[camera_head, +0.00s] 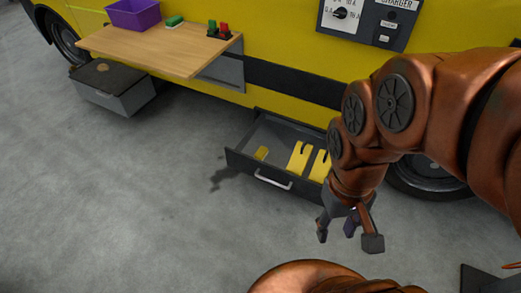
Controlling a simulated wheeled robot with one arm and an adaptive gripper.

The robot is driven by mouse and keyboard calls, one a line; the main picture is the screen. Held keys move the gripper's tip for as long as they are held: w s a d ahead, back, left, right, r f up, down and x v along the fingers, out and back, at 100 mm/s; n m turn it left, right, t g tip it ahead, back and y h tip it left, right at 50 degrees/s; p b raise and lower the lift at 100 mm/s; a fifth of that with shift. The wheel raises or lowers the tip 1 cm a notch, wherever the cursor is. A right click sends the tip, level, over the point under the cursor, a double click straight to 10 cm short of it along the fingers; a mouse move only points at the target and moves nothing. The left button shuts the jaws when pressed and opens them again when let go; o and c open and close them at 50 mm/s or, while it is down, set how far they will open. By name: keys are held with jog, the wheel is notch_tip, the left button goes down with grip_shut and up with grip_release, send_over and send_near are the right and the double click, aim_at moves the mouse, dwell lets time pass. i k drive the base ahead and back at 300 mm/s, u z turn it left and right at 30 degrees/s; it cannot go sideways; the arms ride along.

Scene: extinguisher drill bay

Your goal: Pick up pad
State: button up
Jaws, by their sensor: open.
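My gripper (347,238) hangs open and empty in front of the drawer's right end, its fingers pointing down above the grey floor. A small green and white piece (174,21), which may be the pad, lies flat on the wooden shelf, far to the left of my gripper. A small yellow block (261,153) lies in the left part of the open drawer. I cannot tell for sure which of these is the pad. Two flat yellow notched pieces (298,158) also lie in the drawer, the right one partly hidden by my arm.
The open drawer (258,175) juts out low from the yellow vehicle. The wooden shelf (150,52) holds a purple bin (133,14) and a dark holder with green and red items (219,31). A grey box (118,95) stands below it. The floor at left is clear.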

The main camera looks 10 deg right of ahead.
aim_at(262, 152)
jog(key=u, duration=0.25)
jog(key=i, duration=0.6)
jog(key=u, duration=0.5)
jog(key=i, duration=1.25)
jog(key=z, duration=0.1)
